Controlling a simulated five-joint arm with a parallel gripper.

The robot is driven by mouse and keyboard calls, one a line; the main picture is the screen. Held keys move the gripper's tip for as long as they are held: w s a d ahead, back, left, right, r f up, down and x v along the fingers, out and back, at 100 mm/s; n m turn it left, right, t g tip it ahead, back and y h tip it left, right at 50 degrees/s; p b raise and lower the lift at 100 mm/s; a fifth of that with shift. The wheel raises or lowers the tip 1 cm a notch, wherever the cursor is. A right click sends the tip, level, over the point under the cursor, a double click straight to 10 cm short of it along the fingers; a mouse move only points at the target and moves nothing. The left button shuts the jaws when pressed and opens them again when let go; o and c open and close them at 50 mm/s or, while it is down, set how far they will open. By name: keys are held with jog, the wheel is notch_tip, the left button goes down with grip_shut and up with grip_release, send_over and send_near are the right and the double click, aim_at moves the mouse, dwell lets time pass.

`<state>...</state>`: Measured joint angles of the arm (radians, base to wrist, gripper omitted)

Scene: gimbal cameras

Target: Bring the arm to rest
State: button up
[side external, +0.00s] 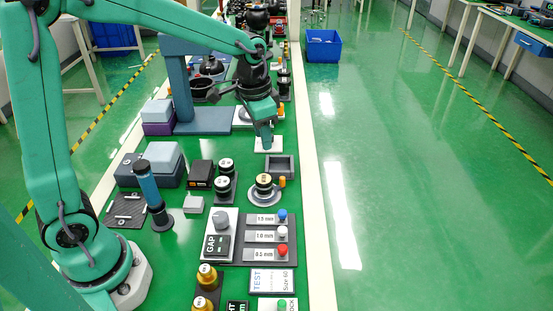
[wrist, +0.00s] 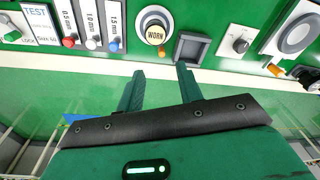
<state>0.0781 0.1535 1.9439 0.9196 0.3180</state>
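A gap panel (side external: 262,236) with blue, white and red knobs stands at the front. A blue-grey column stand (side external: 180,90) is behind. The floor right of the bench is open, apart from a blue bin (side external: 323,46).

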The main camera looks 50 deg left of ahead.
jog(key=s+a+r+n+t, duration=0.1)
jog(key=s+r+n+t, duration=0.1)
jog(key=s, duration=0.7)
jog(key=s+a+r+n+t, duration=0.2)
jog(key=s+r, duration=0.3)
jog(key=s, duration=0.5)
jog(key=shift+r+n, duration=0.15)
jog(key=shift+n, duration=0.15)
